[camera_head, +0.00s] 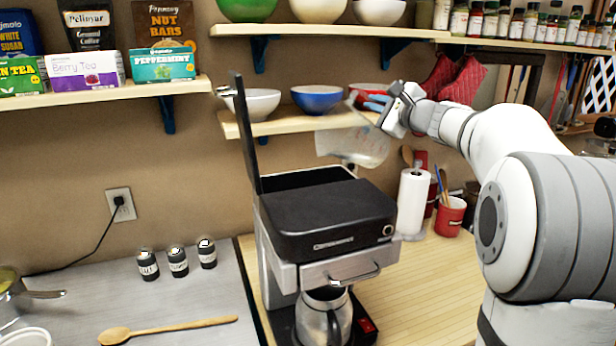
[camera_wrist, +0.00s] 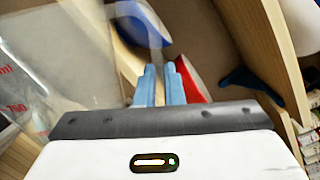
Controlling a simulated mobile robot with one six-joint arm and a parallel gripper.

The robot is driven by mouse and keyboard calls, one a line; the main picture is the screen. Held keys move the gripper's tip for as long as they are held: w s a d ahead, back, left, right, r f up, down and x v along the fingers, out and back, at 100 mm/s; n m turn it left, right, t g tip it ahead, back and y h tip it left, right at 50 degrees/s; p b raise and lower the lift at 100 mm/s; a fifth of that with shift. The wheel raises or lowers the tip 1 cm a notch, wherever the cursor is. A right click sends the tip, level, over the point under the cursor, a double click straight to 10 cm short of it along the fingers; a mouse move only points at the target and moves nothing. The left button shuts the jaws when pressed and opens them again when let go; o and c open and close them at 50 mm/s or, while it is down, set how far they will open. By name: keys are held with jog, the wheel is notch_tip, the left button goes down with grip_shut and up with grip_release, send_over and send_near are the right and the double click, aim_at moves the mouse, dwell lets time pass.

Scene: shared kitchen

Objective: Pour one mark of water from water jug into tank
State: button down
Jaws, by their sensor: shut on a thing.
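The clear water jug (camera_head: 350,147) hangs above and behind the coffee maker (camera_head: 325,215), apart from it, and looks tilted. Its see-through wall with red measuring marks fills the left of the wrist view (camera_wrist: 60,55). My gripper (camera_head: 375,103) is shut on the jug's handle; its blue fingers (camera_wrist: 159,86) are close together in the wrist view. The tank opening (camera_head: 300,179) is at the back top of the coffee maker, with the black lid (camera_head: 243,130) standing upright on its left. I cannot make out a water level in the jug or tank.
A shelf with bowls (camera_head: 316,98) is close behind the jug. A metal carafe (camera_head: 323,318) stands in the coffee maker. A paper towel roll (camera_head: 412,203) and red cup (camera_head: 450,216) stand to its right.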

jog(key=shift+w+d+f+m, duration=0.25)
jog(key=shift+w+d+m, duration=0.1)
jog(key=shift+d+m, duration=0.15)
jog(key=shift+s+a, duration=0.1)
dwell(1.4)
jog(key=shift+w+d+r+m+p, duration=0.3)
jog(key=shift+d+r+m+p, duration=0.25)
jog(key=shift+m+p, duration=0.45)
jog(key=w+d+f+m+p, duration=0.3)
jog(key=d+f+m+p, duration=0.1)
jog(key=f+m, duration=0.3)
jog(key=shift+d+f+m, duration=0.2)
jog(key=shift+d+m, duration=0.65)
jog(key=shift+m, duration=0.15)
